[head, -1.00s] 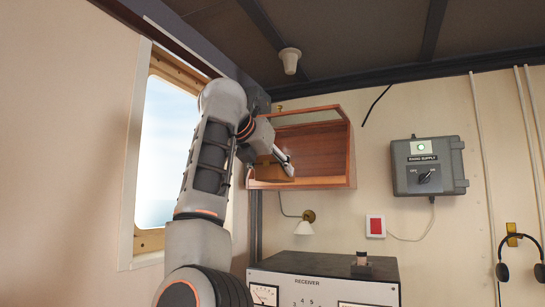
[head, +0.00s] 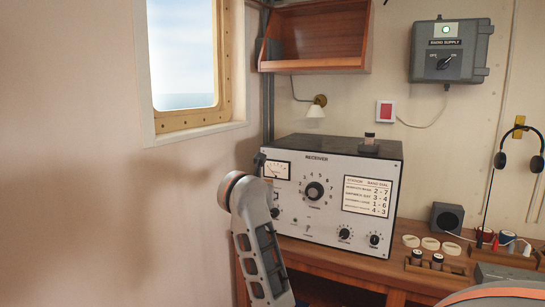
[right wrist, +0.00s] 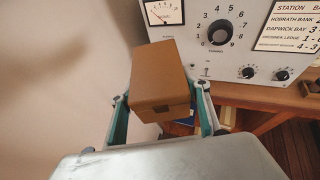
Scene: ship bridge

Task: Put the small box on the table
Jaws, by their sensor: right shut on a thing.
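The small box (right wrist: 160,78) is a brown, lidded box in the right wrist view. My right gripper (right wrist: 163,106) is shut on it, with one finger along each side. The box is held in front of the receiver's lower left part, near the left wall. The table (head: 335,260) is a wooden desk under the receiver; its edge also shows in the right wrist view (right wrist: 258,99). In the head view part of my arm stands before the receiver's left end, but I cannot make out the box or fingers there. My left gripper is not in view.
The receiver (head: 325,190) fills much of the table's back. Right of it are a small black speaker (head: 447,217), pale rings (head: 430,243) and a wooden holder (head: 437,269). A strip of bare wood runs before the receiver. The wall cabinet (head: 318,40) is above.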

